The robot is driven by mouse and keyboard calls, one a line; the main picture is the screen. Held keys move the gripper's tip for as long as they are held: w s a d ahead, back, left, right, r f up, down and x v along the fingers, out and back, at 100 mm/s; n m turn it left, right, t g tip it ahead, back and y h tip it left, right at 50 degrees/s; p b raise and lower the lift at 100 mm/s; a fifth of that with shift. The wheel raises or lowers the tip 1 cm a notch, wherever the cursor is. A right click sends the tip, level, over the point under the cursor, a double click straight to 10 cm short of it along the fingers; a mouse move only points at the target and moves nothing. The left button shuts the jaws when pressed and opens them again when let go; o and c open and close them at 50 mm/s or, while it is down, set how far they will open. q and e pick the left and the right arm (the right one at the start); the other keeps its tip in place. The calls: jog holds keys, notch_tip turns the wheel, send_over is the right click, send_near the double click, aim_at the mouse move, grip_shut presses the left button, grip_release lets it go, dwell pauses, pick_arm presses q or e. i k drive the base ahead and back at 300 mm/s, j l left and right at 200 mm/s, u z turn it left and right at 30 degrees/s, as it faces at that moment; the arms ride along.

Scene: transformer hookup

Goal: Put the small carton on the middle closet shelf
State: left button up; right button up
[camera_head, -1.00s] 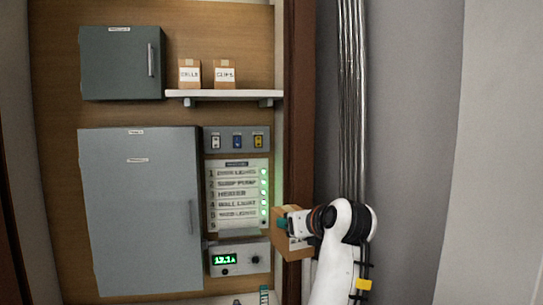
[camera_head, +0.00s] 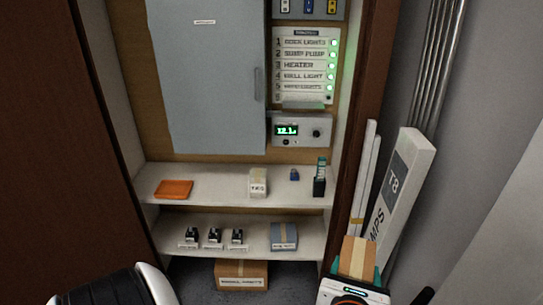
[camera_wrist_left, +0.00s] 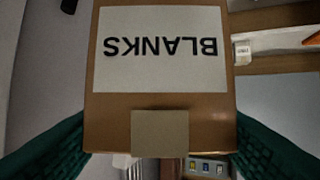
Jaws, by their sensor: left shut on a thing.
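The small carton (camera_head: 357,256) is brown with a paler strip of tape and is held at the lower right of the head view. In the left wrist view the carton (camera_wrist_left: 215,108) fills the middle, with a white label reading BLANKS upside down. My left gripper (camera_head: 356,270) is shut on it, with green fingers on its two sides. The middle closet shelf (camera_head: 215,187) is white and lies behind and to the left of the carton, which is apart from it. My right gripper is not in view.
An orange item (camera_head: 173,189), a small pale box (camera_head: 258,183) and a dark green-topped item (camera_head: 319,178) stand on the middle shelf, with bare room between. The lower shelf (camera_head: 165,243) holds several small items. A white T8 carton (camera_head: 400,185) leans right of the closet post.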

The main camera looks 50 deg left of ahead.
aim_at(212, 184)
jog(key=i+j+u, duration=0.1)
jog(key=j+u, duration=0.15)
jog(key=u, duration=0.15)
jog(key=i+j+u, duration=0.1)
jog(key=j+u, duration=0.15)
jog(key=u, duration=0.2)
jog(key=i+j+u, duration=0.1)
jog(key=u, duration=0.3)
jog(key=i+j, duration=0.05)
jog(key=j, duration=0.05)
